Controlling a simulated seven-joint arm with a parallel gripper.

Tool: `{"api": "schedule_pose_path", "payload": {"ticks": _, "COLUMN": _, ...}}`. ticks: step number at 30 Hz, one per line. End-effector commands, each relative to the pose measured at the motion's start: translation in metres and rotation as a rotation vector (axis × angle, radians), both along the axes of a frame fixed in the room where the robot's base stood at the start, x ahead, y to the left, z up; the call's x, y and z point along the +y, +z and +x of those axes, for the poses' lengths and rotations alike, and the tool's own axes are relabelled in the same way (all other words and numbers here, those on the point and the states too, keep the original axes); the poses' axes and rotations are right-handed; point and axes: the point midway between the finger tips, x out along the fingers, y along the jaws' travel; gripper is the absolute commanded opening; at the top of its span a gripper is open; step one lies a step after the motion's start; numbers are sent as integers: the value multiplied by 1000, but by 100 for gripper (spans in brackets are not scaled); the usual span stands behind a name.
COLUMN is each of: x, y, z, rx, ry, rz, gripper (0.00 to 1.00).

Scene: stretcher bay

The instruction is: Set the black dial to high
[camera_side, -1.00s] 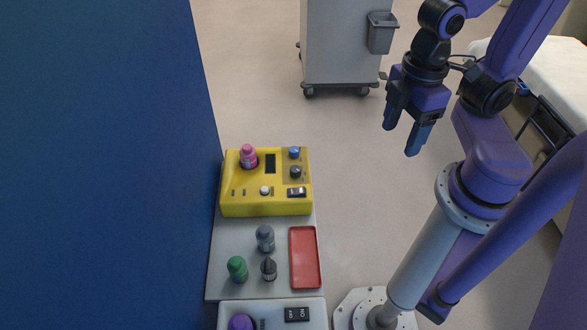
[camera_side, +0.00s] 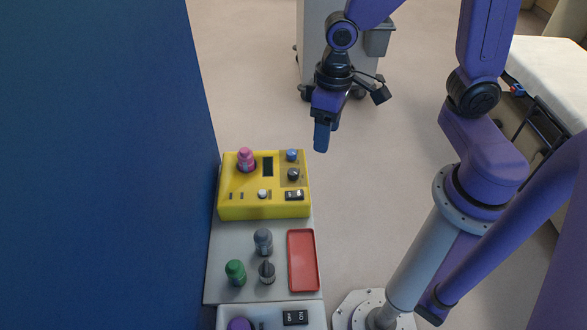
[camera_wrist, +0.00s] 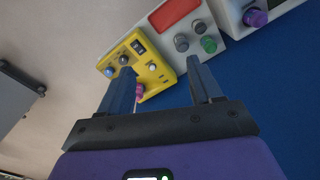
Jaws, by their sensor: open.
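The black dial (camera_side: 293,174) sits on the right part of the yellow device (camera_side: 265,212), just below a blue dial (camera_side: 291,155). In the wrist view the black dial (camera_wrist: 124,60) shows beside the blue dial (camera_wrist: 109,72), near the left finger. The dial's setting is too small to read. My gripper (camera_side: 320,143) hangs above and to the right of the yellow device, apart from it. In the wrist view my gripper (camera_wrist: 160,75) has its two fingers well apart with nothing held between them.
A blue wall (camera_side: 110,170) rises on the left.

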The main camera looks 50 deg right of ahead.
Motion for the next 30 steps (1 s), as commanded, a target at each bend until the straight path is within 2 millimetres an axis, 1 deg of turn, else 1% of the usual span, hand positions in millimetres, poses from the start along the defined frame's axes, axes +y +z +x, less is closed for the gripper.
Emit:
{"api": "schedule_pose_path", "payload": {"ticks": 1, "x": -2, "y": -11, "z": 18, "rx": 8, "ry": -97, "rz": -4, "gripper": 64}}
{"api": "schedule_pose_path", "payload": {"ticks": 3, "x": -5, "y": -24, "z": 41, "rx": 11, "ry": -228, "rz": 0, "gripper": 64}}
{"api": "schedule_pose_path", "payload": {"ticks": 8, "x": -22, "y": -59, "z": 91, "rx": 17, "ry": -530, "rz": 5, "gripper": 64}}
{"api": "schedule_pose_path", "payload": {"ticks": 12, "x": -46, "y": -94, "z": 129, "rx": 19, "ry": -792, "rz": 11, "gripper": 64}}
{"api": "schedule_pose_path", "payload": {"ticks": 15, "x": -66, "y": -119, "z": 150, "rx": 22, "ry": -971, "rz": 13, "gripper": 64}}
{"api": "schedule_pose_path", "payload": {"ticks": 18, "x": -86, "y": -141, "z": 165, "rx": 22, "ry": -1122, "rz": 17, "gripper": 64}}
{"api": "schedule_pose_path", "payload": {"ticks": 21, "x": -101, "y": -158, "z": 174, "rx": 22, "ry": -1232, "rz": 20, "gripper": 64}}
{"api": "schedule_pose_path", "payload": {"ticks": 25, "x": -112, "y": -169, "z": 179, "rx": 19, "ry": -1307, "rz": 24, "gripper": 64}}
{"api": "schedule_pose_path", "payload": {"ticks": 30, "x": -114, "y": -178, "z": 180, "rx": 20, "ry": -1325, "rz": 24, "gripper": 64}}
